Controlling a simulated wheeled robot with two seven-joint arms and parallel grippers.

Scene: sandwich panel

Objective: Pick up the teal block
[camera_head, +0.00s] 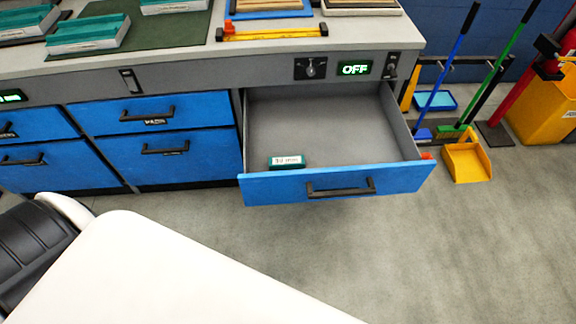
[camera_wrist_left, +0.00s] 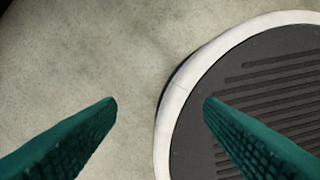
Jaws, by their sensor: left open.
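A small teal block (camera_head: 287,161) with a white label on it lies in the open blue drawer (camera_head: 340,186), on the grey drawer floor close behind the front panel. My left gripper (camera_wrist_left: 160,103) shows only in the left wrist view. Its two teal fingers are wide apart with nothing between them, above the grey floor and my round base. It is well away from the block, which is not in the wrist view. My right gripper is not in view.
The counter (camera_head: 215,57) above the drawer holds teal stacks (camera_head: 88,33) on a green mat and a yellow tool (camera_head: 275,32). Shut blue drawers (camera_head: 170,155) are left of the open one. A yellow dustpan (camera_head: 467,161) and brooms stand at right. The floor before the drawer is clear.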

